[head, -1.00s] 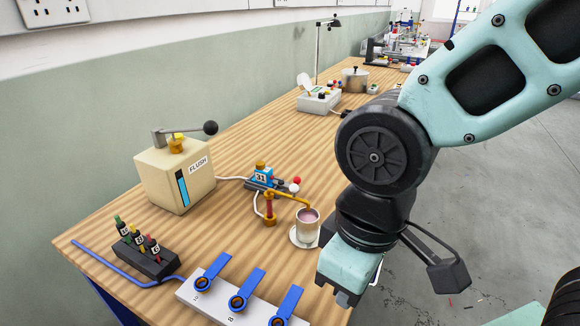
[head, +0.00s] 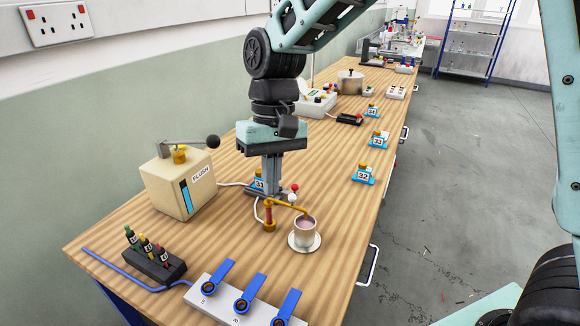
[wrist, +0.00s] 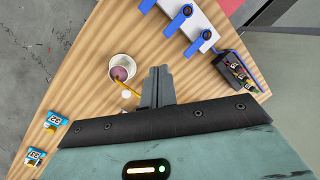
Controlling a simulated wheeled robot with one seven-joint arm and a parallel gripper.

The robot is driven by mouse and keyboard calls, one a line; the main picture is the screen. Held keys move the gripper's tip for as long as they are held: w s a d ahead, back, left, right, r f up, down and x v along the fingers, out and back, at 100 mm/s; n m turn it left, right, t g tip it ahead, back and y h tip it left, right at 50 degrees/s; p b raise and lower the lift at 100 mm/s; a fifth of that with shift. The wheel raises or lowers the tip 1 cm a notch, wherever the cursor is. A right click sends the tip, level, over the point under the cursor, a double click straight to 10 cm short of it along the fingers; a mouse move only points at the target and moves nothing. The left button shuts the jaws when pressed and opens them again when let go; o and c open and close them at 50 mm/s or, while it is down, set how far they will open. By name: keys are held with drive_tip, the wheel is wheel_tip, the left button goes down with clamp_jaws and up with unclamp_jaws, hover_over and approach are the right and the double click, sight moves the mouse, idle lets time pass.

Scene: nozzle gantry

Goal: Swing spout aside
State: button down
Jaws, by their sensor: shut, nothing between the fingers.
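The brass spout (head: 291,207) reaches right from the top of its red and brass post (head: 269,214). Its end is over the metal cup (head: 305,230) of pinkish liquid, which stands on a saucer (head: 317,244). My gripper (head: 271,192) points down, shut and empty, just behind the post and the spout's near end; I cannot tell whether it touches them. It partly hides the blue block marked 31 (head: 258,182). In the wrist view, the closed fingertips (wrist: 160,70) are right of the spout (wrist: 121,79) and the cup (wrist: 121,66).
Blue blocks 32 (head: 363,175) and 33 (head: 378,141) line the right edge. Bench right of the cup is clear.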

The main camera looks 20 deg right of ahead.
drive_tip(key=w+d+m+p, duration=0.2)
drive_tip(key=w+d, duration=0.2)
drive_tip(key=w, duration=0.4)
drive_tip(key=w+d+m+g+p, duration=0.1)
drive_tip(key=w+d, duration=0.3)
drive_tip(key=w, duration=0.5)
drive_tip(key=shift+w+d+r+m+h+p, duration=0.2)
drive_tip(key=shift+r+m+h+p, duration=0.25)
drive_tip(key=shift+m, duration=0.35)
drive_tip(key=shift+s, duration=0.1)
drive_tip(key=s+a+f+p, duration=0.1)
drive_tip(key=s+f+p, duration=0.4)
drive_tip(key=f, duration=0.5)
drive_tip(key=shift+s+a+f, duration=0.15)
drive_tip(key=shift+s, duration=0.7)
